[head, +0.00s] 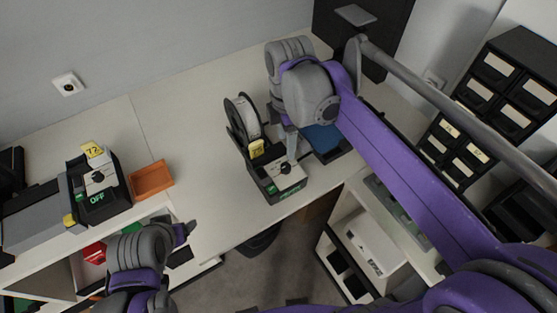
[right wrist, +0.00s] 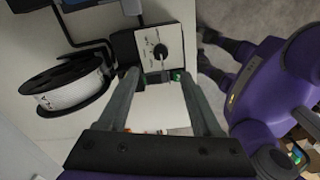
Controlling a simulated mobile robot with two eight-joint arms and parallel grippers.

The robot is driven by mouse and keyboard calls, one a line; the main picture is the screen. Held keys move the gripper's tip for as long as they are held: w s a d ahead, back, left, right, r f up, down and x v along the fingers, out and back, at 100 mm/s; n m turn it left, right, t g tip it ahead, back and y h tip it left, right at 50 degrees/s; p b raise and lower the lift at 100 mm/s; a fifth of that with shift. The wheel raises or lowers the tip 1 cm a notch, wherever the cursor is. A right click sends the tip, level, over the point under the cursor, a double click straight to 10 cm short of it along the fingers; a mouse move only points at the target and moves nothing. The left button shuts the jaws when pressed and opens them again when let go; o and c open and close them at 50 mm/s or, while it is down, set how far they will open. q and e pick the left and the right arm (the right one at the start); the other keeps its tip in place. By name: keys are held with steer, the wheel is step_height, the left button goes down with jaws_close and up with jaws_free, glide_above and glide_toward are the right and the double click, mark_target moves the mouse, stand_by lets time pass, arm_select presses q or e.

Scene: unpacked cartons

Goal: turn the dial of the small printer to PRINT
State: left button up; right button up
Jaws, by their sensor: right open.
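The small printer (head: 272,188) stands on the white counter, with a label roll (head: 243,115) at its back and a yellow number tag on it. Its dial (head: 286,168) is a dark knob on a white face; the dial also shows in the right wrist view (right wrist: 161,50). The green display text is too small to read. My right gripper (head: 291,155) is open above the printer, its two fingers (right wrist: 158,80) spread either side of the dial's line in the wrist view, apparently empty. My left gripper (head: 188,231) is low at the counter's front edge; its jaws are unclear.
A second, larger printer (head: 98,195) with tag 72 and a display reading OFF stands at the left. An orange tray (head: 150,180) lies beside it. Black drawer units (head: 510,85) stand at the right. The counter between tray and small printer is clear.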

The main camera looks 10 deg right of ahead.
mark_target(286, 166)
step_height(286, 166, down, 10)
steer(key=shift+s+f, duration=0.1)
stand_by(0.4)
jaws_close()
